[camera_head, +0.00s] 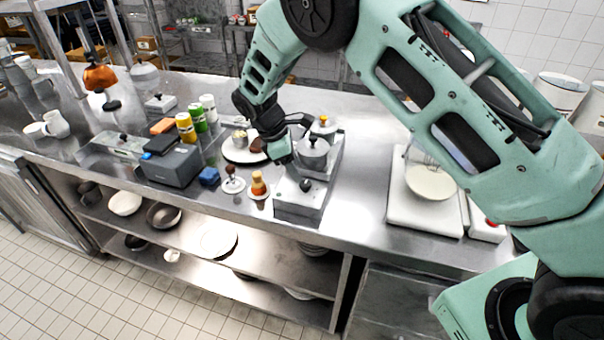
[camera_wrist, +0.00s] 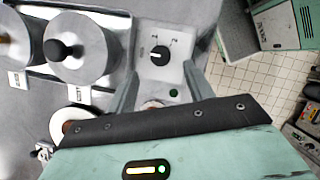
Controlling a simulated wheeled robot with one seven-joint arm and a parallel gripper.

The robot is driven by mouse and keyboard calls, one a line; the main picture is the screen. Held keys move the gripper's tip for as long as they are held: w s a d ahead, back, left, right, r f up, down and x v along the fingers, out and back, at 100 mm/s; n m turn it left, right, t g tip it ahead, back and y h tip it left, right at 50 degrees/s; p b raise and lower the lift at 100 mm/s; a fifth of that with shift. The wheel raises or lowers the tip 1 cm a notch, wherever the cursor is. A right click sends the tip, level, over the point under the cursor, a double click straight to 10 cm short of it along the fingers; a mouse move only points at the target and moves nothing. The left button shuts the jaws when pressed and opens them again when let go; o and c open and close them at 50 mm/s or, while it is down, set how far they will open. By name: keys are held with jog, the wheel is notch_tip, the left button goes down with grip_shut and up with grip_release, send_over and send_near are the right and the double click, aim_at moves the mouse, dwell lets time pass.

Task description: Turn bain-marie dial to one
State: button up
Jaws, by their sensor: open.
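The bain-marie (camera_head: 300,203) is a steel unit near the front edge of the counter, with lidded pots at its back. Its dial (camera_head: 306,185) is a black knob on the sloping control panel. A white line on the knob seems to point left. My gripper (camera_head: 279,152) is above the left side of the bain-marie. In the wrist view my gripper (camera_wrist: 160,72) is open, its fingers either side of the panel below the dial, apparently not touching the knob.
Steel pots with black-knobbed lids (camera_wrist: 77,50) stand close beside the dial. A white scale (camera_head: 404,208) with a bowl is to the right, with bare counter between.

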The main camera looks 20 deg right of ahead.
aim_at(305, 183)
jog(key=shift+p+x, duration=0.65)
jog(key=shift+x, duration=2.1)
jog(key=c, duration=1)
